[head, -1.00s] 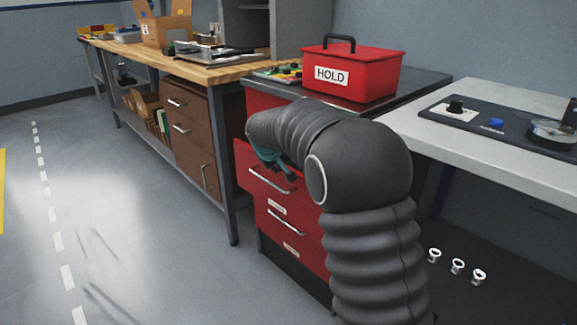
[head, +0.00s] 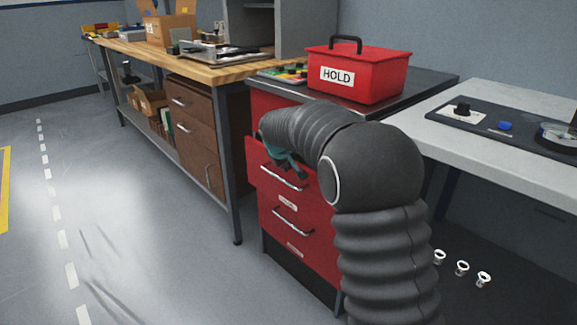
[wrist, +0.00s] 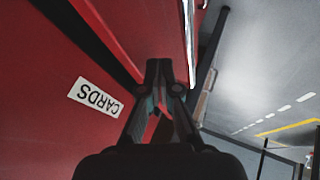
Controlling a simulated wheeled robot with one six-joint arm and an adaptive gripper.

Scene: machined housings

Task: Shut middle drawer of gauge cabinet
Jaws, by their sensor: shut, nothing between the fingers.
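The gauge cabinet is the red cabinet (head: 265,240) with a dark top, in the head view. Its middle drawer (head: 262,160) stands out a little past the red front above it and carries a silver handle (head: 281,179). The lower drawer (head: 310,236) looks flush. My gripper (head: 290,170) is at the upper part of the middle drawer, partly hidden behind my arm. In the wrist view my gripper (wrist: 165,68) is shut and empty beside red panels with a dark gap. A white CARDS label (wrist: 96,97) is upside down there. Contact with the drawer front is unclear.
A red HOLD box (head: 357,75) sits on the cabinet top. A wooden workbench (head: 180,55) with brown drawers (head: 195,140) stands to the left, a pale bench (head: 500,120) to the right. The floor (head: 130,230) at left is clear.

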